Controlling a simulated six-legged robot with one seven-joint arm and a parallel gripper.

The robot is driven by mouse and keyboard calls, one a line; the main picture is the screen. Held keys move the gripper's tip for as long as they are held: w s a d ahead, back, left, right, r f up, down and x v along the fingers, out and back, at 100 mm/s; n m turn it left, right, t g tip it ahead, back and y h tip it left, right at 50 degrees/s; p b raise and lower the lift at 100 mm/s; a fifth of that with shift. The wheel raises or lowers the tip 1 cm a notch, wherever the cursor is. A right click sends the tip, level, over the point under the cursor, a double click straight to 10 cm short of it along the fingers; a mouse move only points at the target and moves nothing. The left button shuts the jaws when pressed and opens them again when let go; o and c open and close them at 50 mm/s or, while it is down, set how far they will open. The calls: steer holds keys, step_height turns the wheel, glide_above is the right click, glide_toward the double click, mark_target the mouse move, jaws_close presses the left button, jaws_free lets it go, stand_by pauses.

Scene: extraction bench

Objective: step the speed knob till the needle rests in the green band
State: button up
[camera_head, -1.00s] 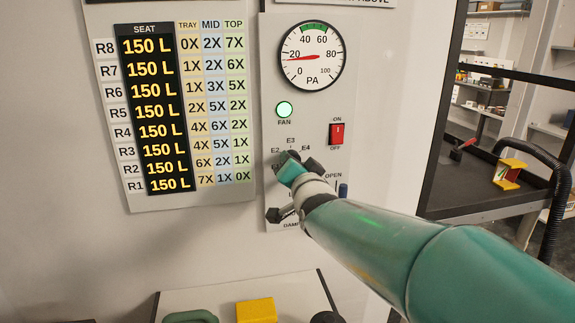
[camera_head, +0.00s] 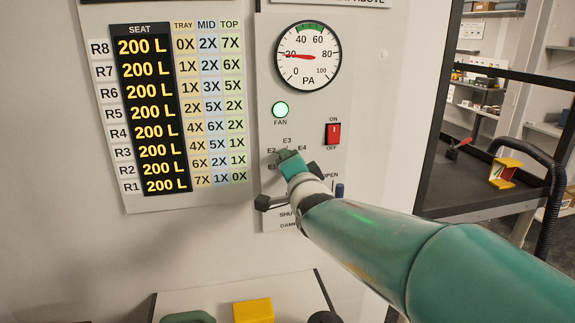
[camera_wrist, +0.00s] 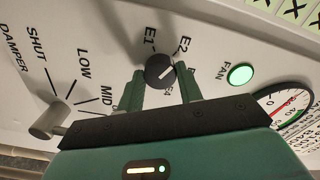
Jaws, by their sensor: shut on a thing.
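The speed knob (camera_wrist: 159,70) is a round dark knob with a white pointer line, in the wrist view. The line points roughly toward the E2 label. My gripper (camera_wrist: 161,84) is shut on the knob, one green finger on each side. In the head view my gripper (camera_head: 290,158) covers most of the knob, below the E3 label. The round PA gauge (camera_head: 308,72) is above it. Its red needle (camera_head: 298,56) points left at about the 20 mark. The green band (camera_head: 310,27) spans roughly 40 to 60 at the top, away from the needle.
The FAN lamp (camera_head: 280,110) glows green. The red ON/OFF switch (camera_head: 333,133) is right of my gripper. The damper lever (camera_wrist: 48,121) is close beside my gripper. The seat display (camera_head: 152,130) reads 200 L in every row. A dark bench (camera_head: 470,180) is at right.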

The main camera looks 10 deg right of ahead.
steer(key=o, duration=1)
steer(key=shift+s, duration=0.1)
steer(key=s, duration=1.3)
steer(key=shift+s, duration=0.3)
steer(key=s+f+n+g, duration=0.4)
steer(key=s+f, duration=0.1)
steer(key=s+f+n+g, duration=0.4)
steer(key=s+f, duration=0.1)
steer(key=s+f+n+g, duration=0.4)
steer(key=s+f, duration=0.2)
steer(key=shift+s+n, duration=0.1)
steer(key=shift+n, duration=0.3)
